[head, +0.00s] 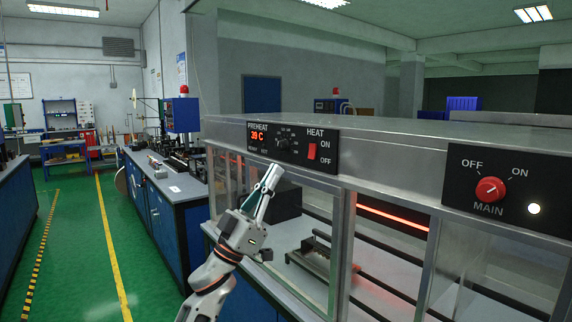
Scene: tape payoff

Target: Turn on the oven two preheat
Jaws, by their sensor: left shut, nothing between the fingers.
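A black preheat panel (293,143) is on the front of the steel oven (385,160). My left gripper (272,172) is shut and empty, pointing up just below the preheat panel. My right gripper is out of view.
Glass doors and steel posts (342,240) line the oven front below the panels. A red glowing bar (390,217) and a metal fixture (312,258) show inside. A blue-sided workbench (165,205) stands at the left, beside a green floor aisle (80,250) with yellow lines.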

